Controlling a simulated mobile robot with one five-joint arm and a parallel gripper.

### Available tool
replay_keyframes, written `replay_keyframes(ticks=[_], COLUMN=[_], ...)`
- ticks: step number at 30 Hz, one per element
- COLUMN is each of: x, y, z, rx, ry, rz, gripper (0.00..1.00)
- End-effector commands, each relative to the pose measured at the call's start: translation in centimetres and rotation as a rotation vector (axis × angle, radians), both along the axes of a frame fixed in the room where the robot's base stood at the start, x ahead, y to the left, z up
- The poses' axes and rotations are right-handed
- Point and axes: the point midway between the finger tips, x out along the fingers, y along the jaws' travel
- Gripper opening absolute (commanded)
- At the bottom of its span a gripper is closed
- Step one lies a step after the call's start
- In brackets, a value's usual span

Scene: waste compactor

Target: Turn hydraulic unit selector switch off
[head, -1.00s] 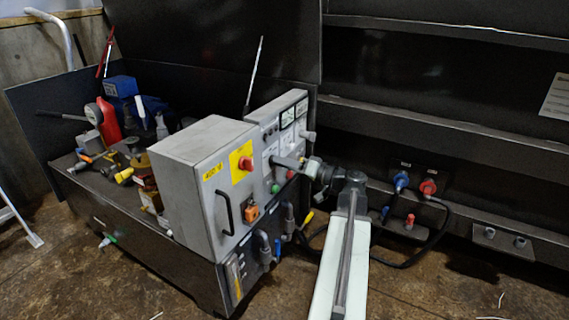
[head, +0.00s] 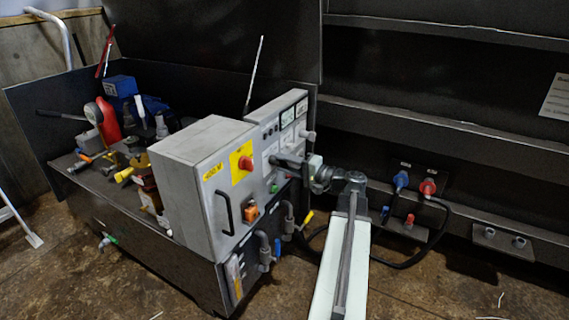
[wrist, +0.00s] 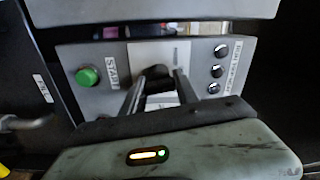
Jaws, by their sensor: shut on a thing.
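The selector switch (wrist: 156,72) is a black knob on a grey control panel (wrist: 90,58), seen in the wrist view. A white label plate lies just behind it, and its lettering is too small to read. My gripper (wrist: 159,80) has its two dark fingers on either side of the knob and is shut on it. In the head view my gripper (head: 284,161) reaches the front of the upright grey panel (head: 290,104) from the right. There my fingers hide the knob, so its exact angle cannot be told.
A green START button (wrist: 87,77) and several small dark knobs (wrist: 217,71) flank the switch. In the head view a grey cabinet (head: 205,200) with a red knob (head: 245,163) stands just left. Blue (head: 401,180) and red (head: 428,187) connectors are at right.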

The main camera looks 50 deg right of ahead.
Motion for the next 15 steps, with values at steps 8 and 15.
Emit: replay_keyframes(ticks=[8, 15], x=[-0.13, -0.11], y=[0.05, 0.08], z=[-0.17, -0.18], rx=[0.132, 0.179], ry=[0.038, 0.049], rz=[0.001, 0.002], gripper=[0.00, 0.00])
